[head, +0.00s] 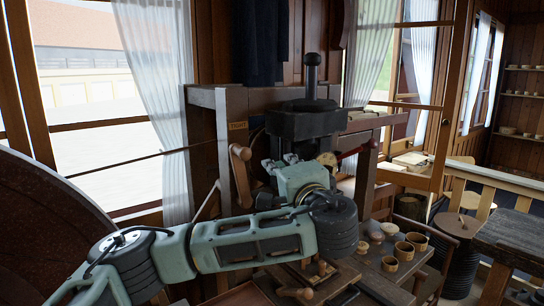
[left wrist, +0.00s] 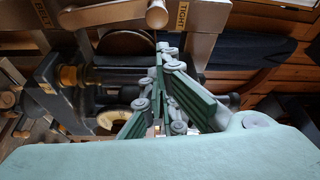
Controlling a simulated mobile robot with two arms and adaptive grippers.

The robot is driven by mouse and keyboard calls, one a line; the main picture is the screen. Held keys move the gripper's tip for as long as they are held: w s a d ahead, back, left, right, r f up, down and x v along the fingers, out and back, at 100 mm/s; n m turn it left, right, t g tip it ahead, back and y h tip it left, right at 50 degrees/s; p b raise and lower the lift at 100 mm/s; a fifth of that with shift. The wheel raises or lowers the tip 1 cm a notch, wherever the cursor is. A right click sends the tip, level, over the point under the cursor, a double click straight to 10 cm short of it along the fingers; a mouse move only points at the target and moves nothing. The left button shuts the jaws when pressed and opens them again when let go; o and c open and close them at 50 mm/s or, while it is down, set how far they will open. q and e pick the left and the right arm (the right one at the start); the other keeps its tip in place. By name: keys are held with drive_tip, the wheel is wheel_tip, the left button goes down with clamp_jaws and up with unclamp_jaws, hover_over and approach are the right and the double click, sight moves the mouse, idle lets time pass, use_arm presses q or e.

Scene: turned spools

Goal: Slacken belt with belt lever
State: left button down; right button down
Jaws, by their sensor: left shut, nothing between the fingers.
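My right gripper is out of view.
A thin belt (head: 150,156) runs from the large wheel (head: 45,235) at left to the frame. A black machine head (head: 302,122) stands close behind my wrist. Several wooden cups (head: 403,250) stand on the bench at lower right.

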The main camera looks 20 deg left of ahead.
use_arm(q)
drive_tip(key=p+x, duration=0.5)
drive_tip(key=x, duration=0.4)
drive_tip(key=shift+w+a, duration=0.25)
drive_tip(key=shift+w, duration=0.1)
